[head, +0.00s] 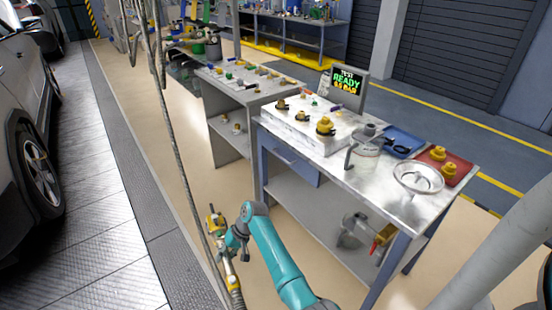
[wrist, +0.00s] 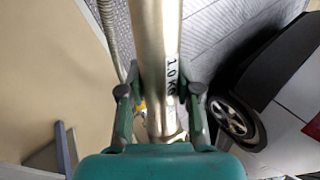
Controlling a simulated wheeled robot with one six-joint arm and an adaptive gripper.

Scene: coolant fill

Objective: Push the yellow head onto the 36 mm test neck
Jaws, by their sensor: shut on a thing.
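My gripper (head: 236,238) is low in front of the bench in the head view, left of its legs. In the wrist view my gripper's fingers (wrist: 160,100) are closed around a pale metal tube (wrist: 157,50) with dark lettering. The tube belongs to a filling tool with yellow parts (head: 214,220); which part is its yellow head I cannot tell.
A display (head: 346,84) reads READY. A jug (head: 366,140), funnel (head: 418,177), blue tray (head: 405,138) and red tray (head: 466,166) with yellow caps crowd the bench. A hanging hose (head: 177,137) runs down near my arm. A car (head: 25,130) stands at left.

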